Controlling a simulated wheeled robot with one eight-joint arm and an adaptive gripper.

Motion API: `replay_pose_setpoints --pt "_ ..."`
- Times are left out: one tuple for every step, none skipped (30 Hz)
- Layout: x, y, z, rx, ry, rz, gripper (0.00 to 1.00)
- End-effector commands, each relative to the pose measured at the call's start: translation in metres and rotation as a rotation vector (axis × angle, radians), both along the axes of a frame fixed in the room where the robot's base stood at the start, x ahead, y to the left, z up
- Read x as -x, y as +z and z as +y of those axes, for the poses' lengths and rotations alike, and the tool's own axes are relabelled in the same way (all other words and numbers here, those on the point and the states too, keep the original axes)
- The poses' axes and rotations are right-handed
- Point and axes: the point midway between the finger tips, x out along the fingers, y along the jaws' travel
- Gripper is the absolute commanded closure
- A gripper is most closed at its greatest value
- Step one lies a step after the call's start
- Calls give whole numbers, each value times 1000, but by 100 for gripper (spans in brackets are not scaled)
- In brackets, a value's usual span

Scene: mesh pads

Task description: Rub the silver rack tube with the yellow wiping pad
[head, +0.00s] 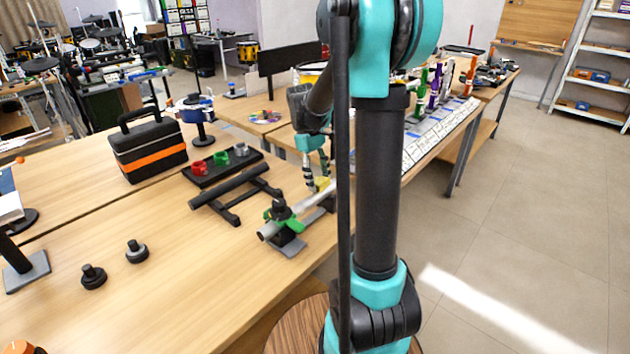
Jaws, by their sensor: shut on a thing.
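The silver tube (306,206) lies slanted near the right edge of the wooden table, its open end toward the lower left. A green and black clamp (283,214) on a grey base grips it near that end. My gripper (316,180) points down over the tube's far part and is shut on the yellow wiping pad (322,184). The pad is small in view and sits at the tube's upper edge; I cannot tell if they touch. My arm hides the tube's far end.
A black bar on a stand (228,187) lies left of the tube. Behind it is a black tray (222,167) with red, green and grey cups. A black and orange toolbox (149,150) stands further left. Two black knobs (93,276) lie at the front left. The front middle of the table is clear.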

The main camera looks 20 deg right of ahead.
Motion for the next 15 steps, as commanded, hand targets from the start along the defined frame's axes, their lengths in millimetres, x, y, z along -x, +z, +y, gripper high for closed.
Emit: replay_pose_setpoints --pt "0 1 0 0 0 0 72" --pt "0 1 0 0 0 0 72" --pt "0 1 1 0 0 0 72" --pt "1 1 1 0 0 0 72" --pt "1 1 2 0 0 0 72" --pt "2 1 4 0 0 0 72" --pt "3 1 5 0 0 0 72" --pt "4 1 7 0 0 0 72" --pt "6 0 9 0 1 0 72" --pt "7 0 11 0 1 0 72" --pt "9 0 13 0 2 0 72" --pt "11 0 16 0 2 0 72" --pt "12 -1 18 0 2 1 72" --pt "14 -1 20 0 1 1 72" --pt "15 -1 23 0 1 1 72"
